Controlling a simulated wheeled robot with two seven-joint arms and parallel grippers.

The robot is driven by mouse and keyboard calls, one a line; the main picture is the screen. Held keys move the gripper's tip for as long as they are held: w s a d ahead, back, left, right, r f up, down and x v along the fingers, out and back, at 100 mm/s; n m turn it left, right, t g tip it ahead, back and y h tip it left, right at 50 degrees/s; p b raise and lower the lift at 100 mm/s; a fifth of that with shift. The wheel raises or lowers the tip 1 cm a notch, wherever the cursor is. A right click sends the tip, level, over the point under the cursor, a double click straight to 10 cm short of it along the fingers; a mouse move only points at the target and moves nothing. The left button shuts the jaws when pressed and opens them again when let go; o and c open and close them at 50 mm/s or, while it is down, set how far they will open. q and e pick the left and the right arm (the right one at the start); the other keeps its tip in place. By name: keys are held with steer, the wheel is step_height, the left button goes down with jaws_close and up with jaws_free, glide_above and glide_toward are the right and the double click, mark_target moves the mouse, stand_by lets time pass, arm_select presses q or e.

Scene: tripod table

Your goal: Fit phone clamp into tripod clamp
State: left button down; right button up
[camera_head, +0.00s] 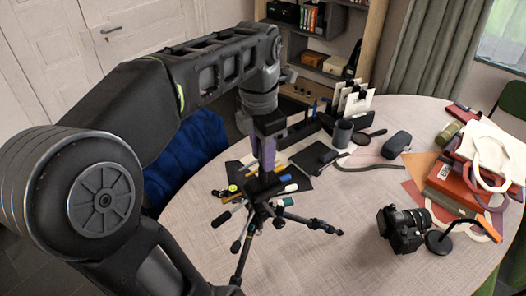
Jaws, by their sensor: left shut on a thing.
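The small black tripod (243,252) stands at the near left edge of the table, legs spread. My left gripper (264,163) points down right above the tripod's top, around the tripod clamp (262,186). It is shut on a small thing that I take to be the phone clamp. The gripper largely hides it, and it is too small and dark to outline. I cannot tell whether the held piece touches the tripod clamp or sits in it. My right gripper is out of view.
Pens and a dark pad (315,170) lie behind the tripod. A grey cup (342,133) and a dark case (396,144) stand farther back. A camera (403,228), a small black stand (439,240) and stacked books (455,183) fill the right. The table's (345,265) front is clear.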

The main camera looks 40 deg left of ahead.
mark_target(261, 166)
arm_select(q)
steer(key=shift+f+b, duration=0.3)
steer(key=shift+f, duration=0.15)
steer(key=c, duration=1)
jaws_free()
steer(key=shift+o, duration=0.2)
steer(key=shift+r, duration=0.55)
steer(key=r+p, duration=0.1)
steer(key=r, duration=0.1)
steer(key=r+p, duration=0.3)
steer(key=shift+s+a+r+p, duration=0.15)
steer(key=shift+s+r+p, duration=0.1)
steer(key=shift+r+p, duration=0.55)
steer(key=shift+r, duration=0.1)
